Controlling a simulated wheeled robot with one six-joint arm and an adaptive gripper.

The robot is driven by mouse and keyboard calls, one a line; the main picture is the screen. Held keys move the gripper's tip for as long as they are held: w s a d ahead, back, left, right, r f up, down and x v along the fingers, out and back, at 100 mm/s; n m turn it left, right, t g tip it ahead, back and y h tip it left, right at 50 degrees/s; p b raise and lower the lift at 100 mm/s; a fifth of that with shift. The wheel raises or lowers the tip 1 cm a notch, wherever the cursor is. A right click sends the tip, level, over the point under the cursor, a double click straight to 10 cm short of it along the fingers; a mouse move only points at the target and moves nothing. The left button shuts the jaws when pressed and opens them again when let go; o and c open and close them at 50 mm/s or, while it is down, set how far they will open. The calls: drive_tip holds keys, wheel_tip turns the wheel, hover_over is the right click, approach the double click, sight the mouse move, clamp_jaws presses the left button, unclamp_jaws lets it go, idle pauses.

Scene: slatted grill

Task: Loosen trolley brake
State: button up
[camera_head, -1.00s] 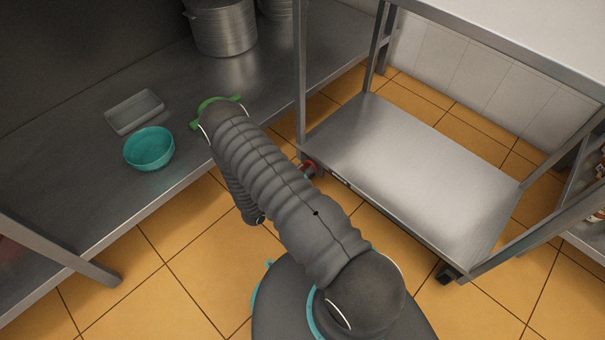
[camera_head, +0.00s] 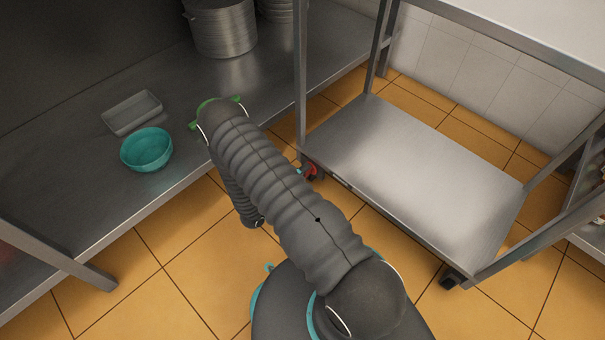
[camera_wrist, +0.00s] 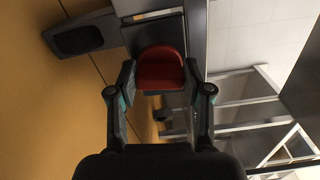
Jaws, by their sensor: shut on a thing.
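The trolley is a steel frame with a flat lower shelf (camera_head: 420,180), right of my arm in the head view. Its red brake lever (camera_head: 311,171) shows at the shelf's near left corner, close to the caster. In the wrist view the red brake lever (camera_wrist: 160,70) sits between the fingertips of my gripper (camera_wrist: 160,77), which is shut on it. In the head view my arm hides most of the gripper; only a small teal bit shows beside the lever. The caster wheel under the lever is mostly hidden.
A steel counter (camera_head: 70,215) at left holds a teal bowl (camera_head: 146,149), a grey tray (camera_head: 132,112) and large pots (camera_head: 222,30). Another trolley caster (camera_head: 452,278) stands at the front. Orange tiled floor (camera_head: 400,250) lies open between my base and the trolley.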

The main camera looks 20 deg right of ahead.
drive_tip(key=shift+s, duration=0.1)
idle(0.3)
drive_tip(key=o, duration=1.2)
drive_tip(key=shift+d, duration=0.1)
drive_tip(key=shift+c, duration=0.2)
drive_tip(key=shift+a, duration=0.2)
drive_tip(key=v, duration=1.1)
drive_tip(key=shift+s+a, duration=0.15)
drive_tip(key=shift+a, duration=0.2)
drive_tip(key=shift+f, duration=0.1)
